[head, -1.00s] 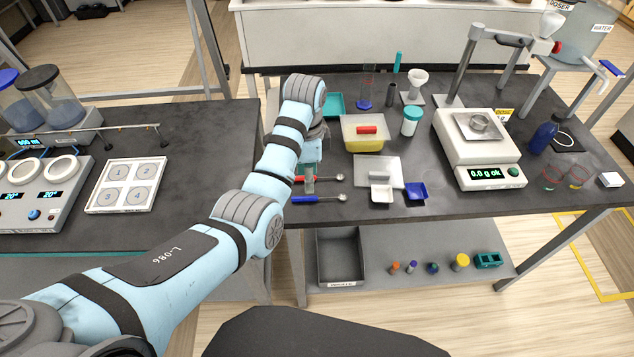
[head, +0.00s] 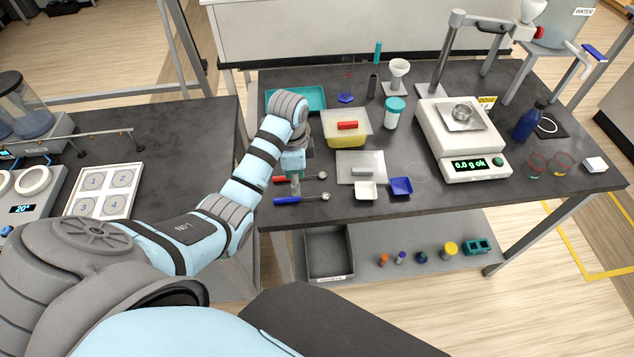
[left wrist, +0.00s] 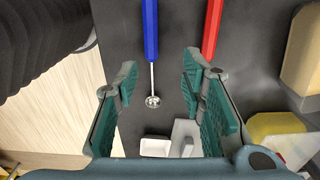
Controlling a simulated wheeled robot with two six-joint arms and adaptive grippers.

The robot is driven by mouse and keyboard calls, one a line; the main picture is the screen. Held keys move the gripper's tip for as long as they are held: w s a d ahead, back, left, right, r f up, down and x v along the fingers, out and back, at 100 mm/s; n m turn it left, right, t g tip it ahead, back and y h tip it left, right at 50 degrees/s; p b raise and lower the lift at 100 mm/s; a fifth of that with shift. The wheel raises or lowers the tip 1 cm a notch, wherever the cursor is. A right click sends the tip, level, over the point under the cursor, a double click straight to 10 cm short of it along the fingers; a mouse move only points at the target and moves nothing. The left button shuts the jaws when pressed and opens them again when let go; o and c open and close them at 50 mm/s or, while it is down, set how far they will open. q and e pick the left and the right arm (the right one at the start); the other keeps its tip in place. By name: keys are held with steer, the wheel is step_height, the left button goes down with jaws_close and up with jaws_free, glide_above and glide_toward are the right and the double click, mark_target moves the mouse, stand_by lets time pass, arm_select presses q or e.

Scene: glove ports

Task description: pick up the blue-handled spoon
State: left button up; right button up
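The blue-handled spoon (head: 287,200) lies on the dark table near its front left edge, its metal bowl pointing right. The red-handled spoon (head: 315,177) lies parallel just behind it. My left gripper (head: 295,188) points down over the spoons and hides part of them. In the left wrist view my left gripper (left wrist: 162,95) is open and empty. There the blue-handled spoon (left wrist: 150,30) lies below, its shaft and bowl between the two fingers in the picture. The red-handled spoon (left wrist: 212,35) is partly hidden behind the right finger. My right gripper is not in view.
A white weighing dish (head: 365,191), a blue dish (head: 401,187) and a grey plate (head: 346,168) lie right of the spoons. A yellow-filled tub (head: 346,139) stands behind. A balance (head: 477,168) is farther right. The table's front edge is close to the spoons.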

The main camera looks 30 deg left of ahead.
mark_target(293, 198)
arm_select(q)
steer(key=f, duration=0.1)
steer(key=s+f, duration=0.1)
steer(key=f, duration=0.1)
steer(key=s+f, duration=0.1)
steer(key=shift+f, duration=0.35)
steer(key=shift+w+a, duration=0.1)
steer(key=shift+w, duration=0.1)
steer(key=shift+c, duration=0.2)
steer(key=shift+w+f, duration=0.15)
steer(key=shift+w, duration=0.05)
steer(key=c, duration=0.6)
jaws_close()
steer(key=shift+s, duration=0.15)
steer(key=shift+r, duration=0.25)
